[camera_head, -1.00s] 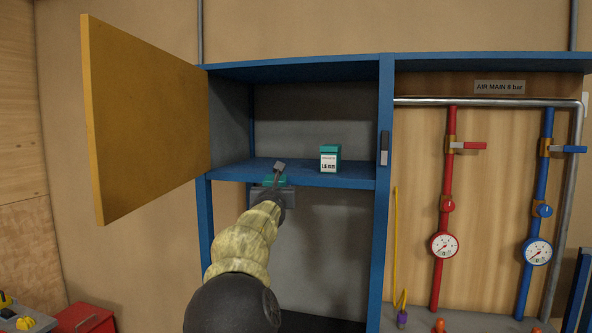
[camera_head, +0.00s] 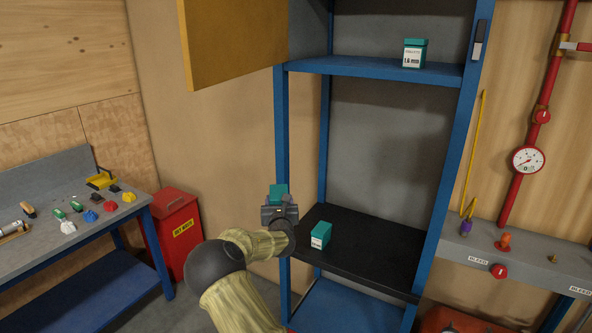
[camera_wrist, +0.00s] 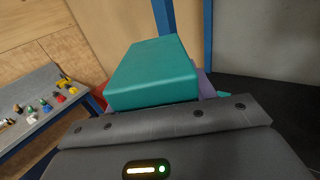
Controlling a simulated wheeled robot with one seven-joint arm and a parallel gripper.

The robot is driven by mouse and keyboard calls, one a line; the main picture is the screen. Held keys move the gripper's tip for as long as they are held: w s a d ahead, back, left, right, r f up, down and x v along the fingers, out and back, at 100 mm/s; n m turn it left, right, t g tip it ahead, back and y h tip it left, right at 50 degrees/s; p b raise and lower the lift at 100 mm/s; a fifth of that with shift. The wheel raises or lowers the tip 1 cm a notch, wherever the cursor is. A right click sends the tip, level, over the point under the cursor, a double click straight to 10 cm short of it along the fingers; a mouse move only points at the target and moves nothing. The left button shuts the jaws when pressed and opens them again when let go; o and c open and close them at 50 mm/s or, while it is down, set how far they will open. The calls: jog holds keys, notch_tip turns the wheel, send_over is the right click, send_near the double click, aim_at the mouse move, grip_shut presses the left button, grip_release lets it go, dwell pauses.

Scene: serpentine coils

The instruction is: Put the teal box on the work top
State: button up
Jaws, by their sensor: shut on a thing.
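A teal box (camera_head: 279,190) is in my gripper (camera_head: 280,203), which is shut on it in front of the cabinet's left post. In the wrist view the held teal box (camera_wrist: 153,75) fills the middle, above the dark gripper body, and hides most of the fingers. A grey work top (camera_head: 97,225) on a blue-framed bench is at the left, apart from my gripper. A second teal box (camera_head: 414,53) with a white label stands on the upper shelf. A third teal box (camera_head: 321,236) is on the black lower shelf.
Several coloured small items lie on the work top, among them a yellow holder (camera_head: 101,180); its near right part looks clear. A red bin (camera_head: 176,228) stands between bench and cabinet. The yellow cabinet door (camera_head: 231,40) hangs open above. Pipes and a gauge (camera_head: 528,160) are at the right.

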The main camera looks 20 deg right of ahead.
jog(key=s+a+f+b, duration=0.1)
jog(key=s+a+f, duration=0.15)
jog(key=f, duration=0.45)
jog(key=s+a+f+b, duration=0.1)
jog(key=s+a+f, duration=0.15)
jog(key=f, duration=0.45)
jog(key=s+a+f+b, duration=0.15)
jog(key=s+f, duration=0.25)
jog(key=f, duration=0.4)
jog(key=s+a+f+n+y+b, duration=0.1)
jog(key=s+f+y, duration=0.1)
jog(key=s+f, duration=0.3)
jog(key=s+a+f+n+y+b, duration=0.1)
jog(key=s+f, duration=0.4)
jog(key=s, duration=0.7)
jog(key=shift+s+a+n+t+y+b, duration=0.3)
jog(key=shift+n+y+b, duration=0.25)
jog(key=shift+y, duration=0.25)
jog(key=shift+f, duration=0.1)
